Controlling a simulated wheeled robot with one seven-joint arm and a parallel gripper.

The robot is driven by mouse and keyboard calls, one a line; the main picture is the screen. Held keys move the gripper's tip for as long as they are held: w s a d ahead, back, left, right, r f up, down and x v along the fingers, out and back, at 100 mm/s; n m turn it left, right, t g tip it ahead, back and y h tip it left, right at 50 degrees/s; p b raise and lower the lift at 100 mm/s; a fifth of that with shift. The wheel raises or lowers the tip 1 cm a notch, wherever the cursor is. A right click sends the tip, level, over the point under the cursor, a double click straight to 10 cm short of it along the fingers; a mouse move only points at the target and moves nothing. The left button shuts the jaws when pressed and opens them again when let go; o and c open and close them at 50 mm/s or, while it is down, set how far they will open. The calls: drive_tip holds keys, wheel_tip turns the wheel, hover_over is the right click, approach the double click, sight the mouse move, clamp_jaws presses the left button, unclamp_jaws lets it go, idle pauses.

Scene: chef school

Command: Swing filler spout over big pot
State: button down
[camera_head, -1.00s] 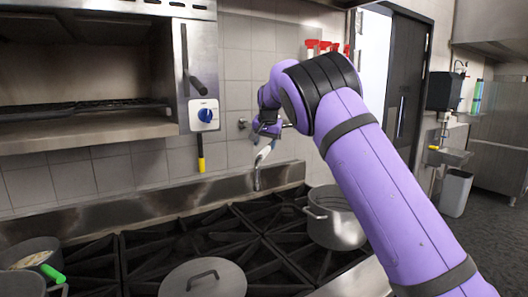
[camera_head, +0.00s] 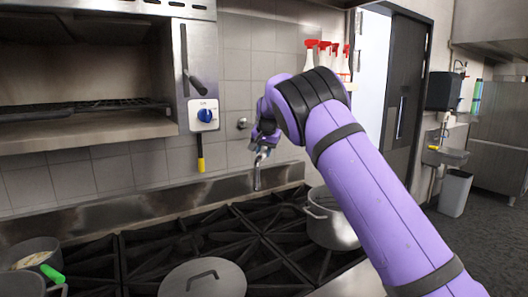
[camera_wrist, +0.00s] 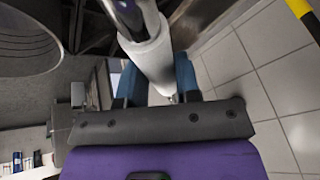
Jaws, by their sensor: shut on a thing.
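The filler spout (camera_head: 258,174) is a metal tube with its end bent down, above the back of the stove. Its white sleeve (camera_wrist: 150,55) shows close up in the wrist view, between my blue fingers. My gripper (camera_head: 264,139) is shut on the spout at this sleeve. The big pot (camera_head: 336,222) is a grey metal pot on the right back part of the stove, open at the top. The spout's end is to the left of the pot in the head view, not over it. A pot's ribbed inside (camera_wrist: 28,38) fills the wrist view's upper left.
A lidded pot (camera_head: 203,279) stands at the front of the black stove grates (camera_head: 180,240). Another pot (camera_head: 32,252) with a green handle is at the left. The tiled wall is behind the spout.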

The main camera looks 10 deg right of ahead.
drive_tip(key=s+d+n+g+y, duration=0.1)
drive_tip(key=d+n+y, duration=0.2)
drive_tip(key=d+n, duration=0.6)
drive_tip(key=d, duration=1.5)
drive_tip(key=shift+s+d+y, duration=0.2)
drive_tip(key=shift+s+y, duration=0.1)
drive_tip(key=shift+s, duration=0.05)
drive_tip(key=shift+d+r, duration=0.1)
drive_tip(key=shift+r, duration=0.05)
drive_tip(key=c, duration=0.8)
unclamp_jaws()
drive_tip(key=shift+d, duration=0.15)
